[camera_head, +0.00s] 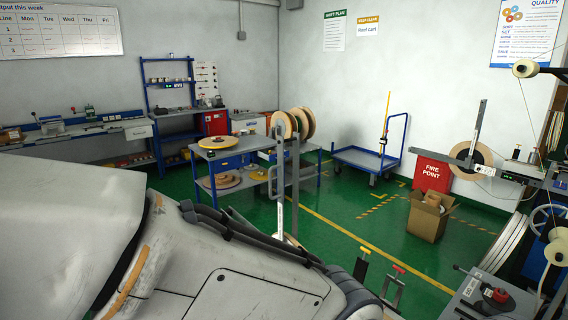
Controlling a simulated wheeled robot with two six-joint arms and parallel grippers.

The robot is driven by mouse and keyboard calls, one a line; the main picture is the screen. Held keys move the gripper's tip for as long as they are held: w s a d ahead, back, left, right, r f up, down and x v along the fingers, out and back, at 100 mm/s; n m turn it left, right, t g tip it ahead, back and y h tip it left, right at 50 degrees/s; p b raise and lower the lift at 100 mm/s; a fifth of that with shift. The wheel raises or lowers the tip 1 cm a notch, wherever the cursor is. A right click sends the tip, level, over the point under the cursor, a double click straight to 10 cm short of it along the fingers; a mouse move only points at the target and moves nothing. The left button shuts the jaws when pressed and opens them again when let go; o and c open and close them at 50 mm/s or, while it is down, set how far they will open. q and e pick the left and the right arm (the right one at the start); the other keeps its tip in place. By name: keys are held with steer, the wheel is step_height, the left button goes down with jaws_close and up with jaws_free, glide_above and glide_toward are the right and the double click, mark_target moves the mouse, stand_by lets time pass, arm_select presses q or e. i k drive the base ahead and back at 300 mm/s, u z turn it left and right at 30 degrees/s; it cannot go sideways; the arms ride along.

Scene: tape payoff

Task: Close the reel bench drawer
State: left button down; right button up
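A bench with reels (222,148), grey-topped with blue legs, stands in the middle of the room. A flat yellow reel (215,142) lies on its top and more reels lie on its lower shelf. A blue drawer-like front (236,163) shows under the top. I cannot tell from here whether it is open or shut. Grey uprights (280,185) hide part of the bench's right side. A large pale arm link of mine fills the lower left. I make out neither gripper's fingers.
Upright tan reels (293,124) stand at the bench's right. A blue cart (365,158), a red fire-point box (432,173) and an open carton (428,217) stand to the right. A workbench (75,132) lines the left wall. Green floor (340,225) is clear between bench and carton.

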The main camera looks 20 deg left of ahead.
mark_target(272, 157)
steer(key=u, duration=0.4)
steer(key=k, duration=0.5)
steer(key=u, duration=1)
steer(key=i, duration=1.85)
steer(key=u, duration=0.15)
steer(key=i, duration=2)
steer(key=z, duration=0.3)
steer(key=i, duration=1.75)
steer(key=z, duration=0.85)
steer(key=i, duration=1.75)
steer(key=z, duration=0.55)
steer(key=i, duration=0.4)
steer(key=z, duration=0.1)
